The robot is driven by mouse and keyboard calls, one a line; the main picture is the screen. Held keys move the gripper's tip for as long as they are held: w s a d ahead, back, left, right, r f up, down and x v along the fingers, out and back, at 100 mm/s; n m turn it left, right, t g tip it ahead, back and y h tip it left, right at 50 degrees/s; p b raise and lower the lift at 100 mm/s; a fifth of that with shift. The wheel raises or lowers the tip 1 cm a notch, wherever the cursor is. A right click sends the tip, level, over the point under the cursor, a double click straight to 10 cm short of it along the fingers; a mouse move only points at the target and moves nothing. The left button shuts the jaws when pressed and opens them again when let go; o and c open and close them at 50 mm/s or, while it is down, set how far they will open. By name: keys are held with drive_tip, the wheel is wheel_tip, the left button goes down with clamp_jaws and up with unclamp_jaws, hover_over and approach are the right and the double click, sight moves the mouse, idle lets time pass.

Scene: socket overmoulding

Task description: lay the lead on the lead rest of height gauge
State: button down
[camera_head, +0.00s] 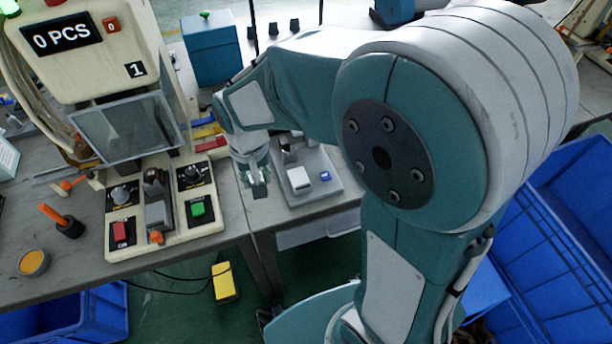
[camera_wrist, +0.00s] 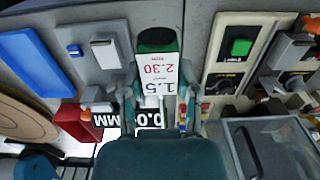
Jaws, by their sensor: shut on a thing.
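The height gauge (camera_head: 325,190) is a grey base with a pale block and a blue button, on the bench right of my gripper in the head view. A white label reading 1.5 and 2.30 (camera_wrist: 160,75) and a dark green rounded piece (camera_wrist: 157,40) show between and beyond the fingers.
A cream machine (camera_head: 90,50) with a 0 PCS display and a control panel (camera_head: 160,235) stands left of my gripper. Red, yellow and blue bins (camera_head: 207,135) and a blue box (camera_head: 210,50) stand behind. Blue crates (camera_head: 560,230) are at right.

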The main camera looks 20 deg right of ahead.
drive_tip(key=shift+d, duration=0.25)
drive_tip(key=w+d+f, duration=0.4)
drive_tip(key=w+d, duration=0.1)
drive_tip(key=d, duration=0.1)
hover_over(297, 174)
drive_tip(key=f, duration=0.5)
drive_tip(key=shift+s+a, duration=0.15)
drive_tip(key=shift+s, duration=0.15)
drive_tip(key=shift+w+f, duration=0.15)
drive_tip(key=shift+f, duration=0.15)
wheel_tip(297, 174, down, 4)
drive_tip(key=shift+w+r, duration=0.1)
drive_tip(key=shift+r, duration=0.15)
drive_tip(key=shift+c, duration=1.7)
unclamp_jaws()
